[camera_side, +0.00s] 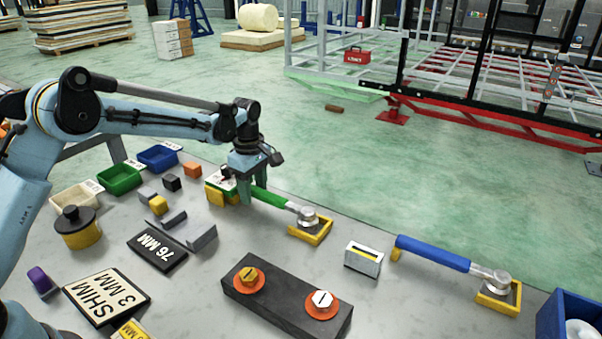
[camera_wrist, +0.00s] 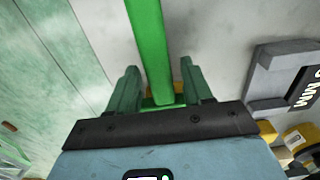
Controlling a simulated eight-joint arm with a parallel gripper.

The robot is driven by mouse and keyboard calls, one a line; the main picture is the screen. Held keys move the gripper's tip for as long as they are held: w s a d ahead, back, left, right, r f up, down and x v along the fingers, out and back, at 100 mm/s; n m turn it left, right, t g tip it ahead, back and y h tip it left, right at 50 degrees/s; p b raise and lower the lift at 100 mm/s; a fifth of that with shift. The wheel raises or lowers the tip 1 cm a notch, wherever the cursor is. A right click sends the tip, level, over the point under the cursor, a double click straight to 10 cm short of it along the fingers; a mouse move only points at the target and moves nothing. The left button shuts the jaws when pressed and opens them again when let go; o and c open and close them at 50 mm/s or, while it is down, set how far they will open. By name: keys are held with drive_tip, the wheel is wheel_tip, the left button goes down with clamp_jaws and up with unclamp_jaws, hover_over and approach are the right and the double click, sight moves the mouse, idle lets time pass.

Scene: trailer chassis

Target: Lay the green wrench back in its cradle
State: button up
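The green wrench (camera_side: 272,197) has a green handle and a grey ring head (camera_side: 307,215). Its head is at the yellow-edged cradle (camera_side: 318,238) and appears to sit in it. The handle runs back left to my gripper (camera_side: 252,192), which points down over it. In the wrist view the green handle (camera_wrist: 149,45) passes between the two fingers of my gripper (camera_wrist: 161,80). The fingers stand apart, with a gap showing beside the handle, so they look open around it. The handle's far end is partly hidden behind my gripper in the side view.
A blue wrench (camera_side: 432,252) lies in a similar cradle (camera_side: 490,302) at right. A grey slotted block (camera_side: 364,259) stands between the wrenches. A dark block (camera_side: 285,303) with orange-ringed bolts lies in front. Coloured bins (camera_side: 119,180) and small blocks are at left.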

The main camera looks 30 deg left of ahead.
sight(253, 187)
drive_tip(key=shift+o, duration=0.4)
drive_tip(key=s+r+m+t, duration=0.1)
drive_tip(key=s+r+m, duration=0.15)
drive_tip(key=r, duration=0.55)
drive_tip(key=s+r+m+t, duration=0.1)
drive_tip(key=s+r+m, duration=0.15)
drive_tip(key=r, duration=0.65)
drive_tip(key=s+d+f+m+t, duration=0.1)
drive_tip(key=s+f+m+t, duration=0.1)
drive_tip(key=s+m, duration=0.4)
drive_tip(key=s+d+f+m+t, duration=0.1)
drive_tip(key=s+f+m+t, duration=0.2)
drive_tip(key=s+m, duration=0.4)
drive_tip(key=shift+s+d+f, duration=0.15)
drive_tip(key=shift+s+f, duration=0.2)
drive_tip(key=shift+s, duration=1.95)
